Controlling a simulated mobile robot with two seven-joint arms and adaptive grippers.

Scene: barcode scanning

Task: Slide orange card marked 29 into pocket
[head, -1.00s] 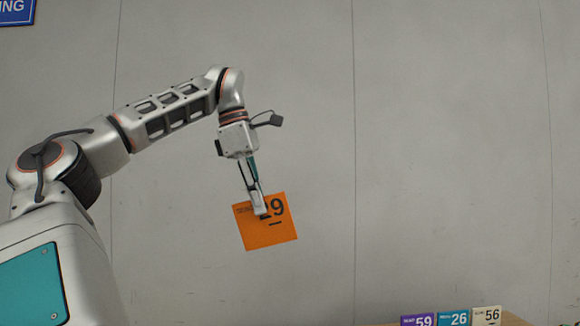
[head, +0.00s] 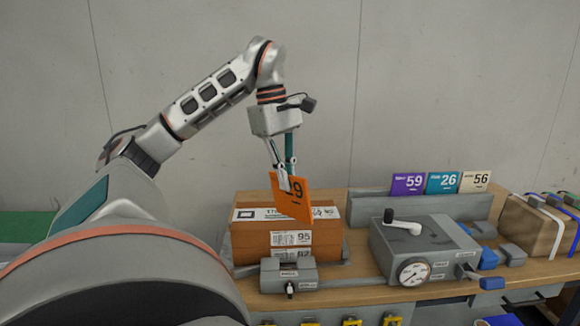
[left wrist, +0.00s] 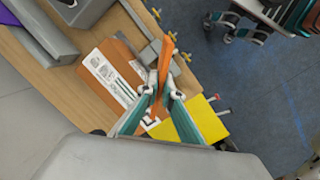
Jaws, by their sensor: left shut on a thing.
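The orange card marked 29 (head: 293,204) hangs tilted from my left gripper (head: 286,180), its number partly covered by a finger. It overlaps the cardboard box in the head view; I cannot tell whether it touches it. In the left wrist view the card (left wrist: 166,58) shows nearly edge-on between the fingertips of my left gripper (left wrist: 162,94). A grey rack (head: 430,207) at the back of the bench holds a purple card 59 (head: 408,186), a teal card 26 (head: 442,184) and a cream card 56 (head: 474,183). I cannot make out which slot is the pocket. My right gripper is not in view.
The cardboard box (head: 250,240) with white labels stands on the wooden bench (head: 350,285). A small grey block (head: 288,276) stands in front of it. A grey crank device with a dial (head: 415,250) stands to the right. A strapped brown parcel (head: 535,225) lies far right.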

